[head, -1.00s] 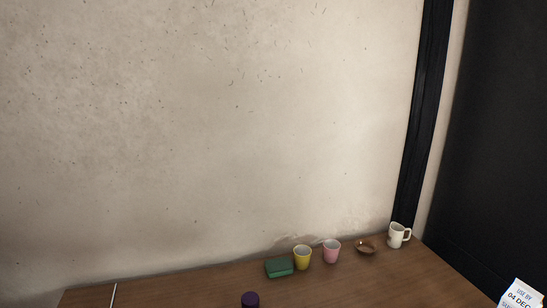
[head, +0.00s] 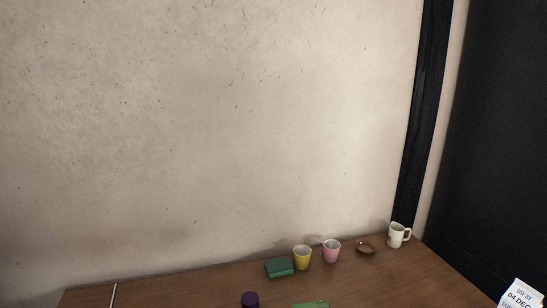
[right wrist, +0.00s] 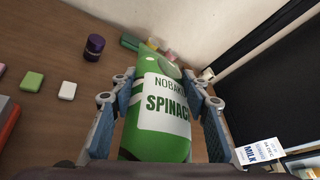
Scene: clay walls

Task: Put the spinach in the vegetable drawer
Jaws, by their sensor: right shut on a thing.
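The spinach (right wrist: 160,145) is a green pack with a white label in the right wrist view. My right gripper (right wrist: 162,98) is shut on it, with one blue-grey finger on each side, and holds it over the brown table. In the head view, a green strip (head: 310,304) at the bottom edge looks like the top of the pack. No vegetable drawer shows in either view. My left gripper is not in view.
A milk carton (head: 520,295) is at right.

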